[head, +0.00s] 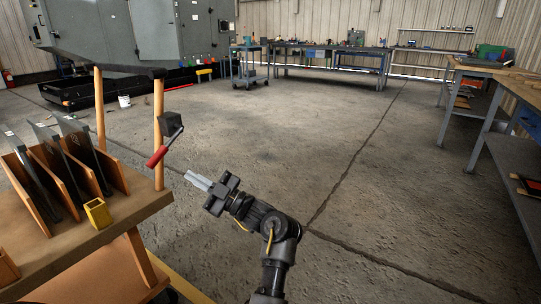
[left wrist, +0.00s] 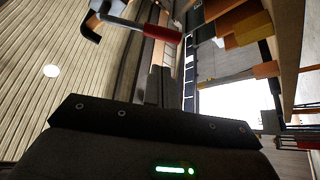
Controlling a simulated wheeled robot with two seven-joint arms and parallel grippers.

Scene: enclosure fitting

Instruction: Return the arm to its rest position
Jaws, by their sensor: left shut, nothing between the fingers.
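My left gripper (head: 191,177) is in the middle of the head view, held over open floor to the right of the wooden cart. Its two pale fingers are together and hold nothing. The dark fingers also show at the centre of the left wrist view (left wrist: 159,88). My left arm reaches up from the bottom edge of the head view, bent at a joint. My right gripper is in neither view.
The wooden cart (head: 72,242) at left carries upright dark panels (head: 80,150) in slots and a yellow block (head: 97,213). A red-handled crank (head: 158,156) on its post is close to my gripper. Workbenches (head: 490,72) line the right. The central floor is clear.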

